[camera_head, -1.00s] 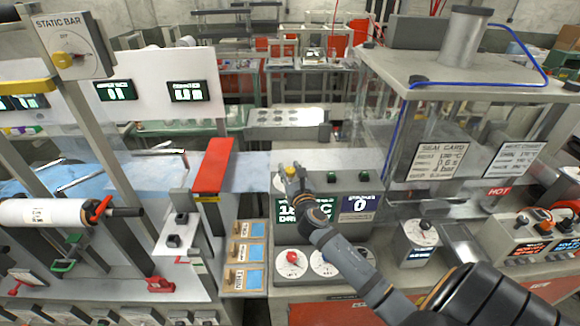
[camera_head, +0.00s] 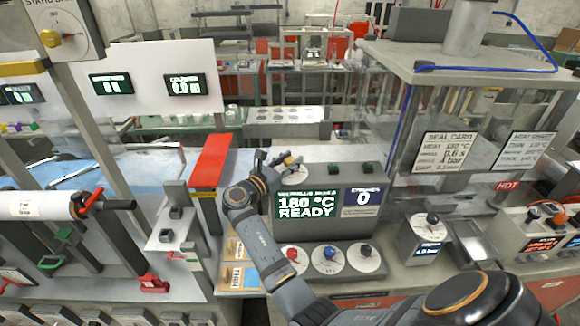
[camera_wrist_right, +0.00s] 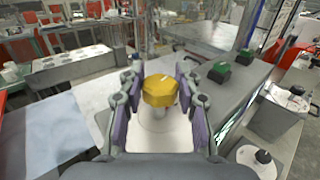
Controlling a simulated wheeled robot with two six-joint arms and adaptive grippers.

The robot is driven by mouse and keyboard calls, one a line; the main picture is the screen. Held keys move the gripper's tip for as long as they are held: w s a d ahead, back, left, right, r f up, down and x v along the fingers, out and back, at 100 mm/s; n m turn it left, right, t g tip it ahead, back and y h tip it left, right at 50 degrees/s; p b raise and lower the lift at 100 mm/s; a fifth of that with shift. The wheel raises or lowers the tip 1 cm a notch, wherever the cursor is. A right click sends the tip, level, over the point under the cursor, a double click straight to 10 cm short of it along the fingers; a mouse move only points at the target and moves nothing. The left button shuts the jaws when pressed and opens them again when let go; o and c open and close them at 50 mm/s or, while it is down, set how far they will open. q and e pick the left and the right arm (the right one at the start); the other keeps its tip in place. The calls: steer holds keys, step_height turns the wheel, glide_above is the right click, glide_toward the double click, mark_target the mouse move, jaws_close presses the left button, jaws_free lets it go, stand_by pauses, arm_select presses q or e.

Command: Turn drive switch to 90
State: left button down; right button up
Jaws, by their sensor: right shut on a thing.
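The drive switch is a yellow knob (camera_head: 289,161) on a pale round dial plate (camera_head: 299,173), at the left top of the grey control box. In the right wrist view the faceted yellow knob (camera_wrist_right: 160,91) has a small pale mark on top and stands above a pale base. My right gripper (camera_head: 277,162) reaches it from the left side of the box. In the wrist view its purple-padded fingers (camera_wrist_right: 158,98) are on either side of the knob, shut on it. Dial numbers are not readable. My left gripper is not in view.
The control box display (camera_head: 307,203) reads 180 °C READY, and a second display (camera_head: 361,198) reads 0. Two green buttons (camera_head: 334,168) sit right of the knob. Red (camera_head: 292,254), blue (camera_head: 330,254) and black (camera_head: 364,251) knobs are below. A red bar (camera_head: 211,162) stands left.

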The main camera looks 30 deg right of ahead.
mark_target(290, 160)
steer(key=shift+m+g+h+b, duration=0.4)
steer(key=shift+m+g+b, duration=0.35)
steer(key=shift+m+g, duration=0.6)
steer(key=shift+g, duration=0.65)
steer(key=o, duration=1.2)
steer(key=shift+r, duration=0.15)
step_height(290, 160, up, 10)
steer(key=shift+f, duration=0.15)
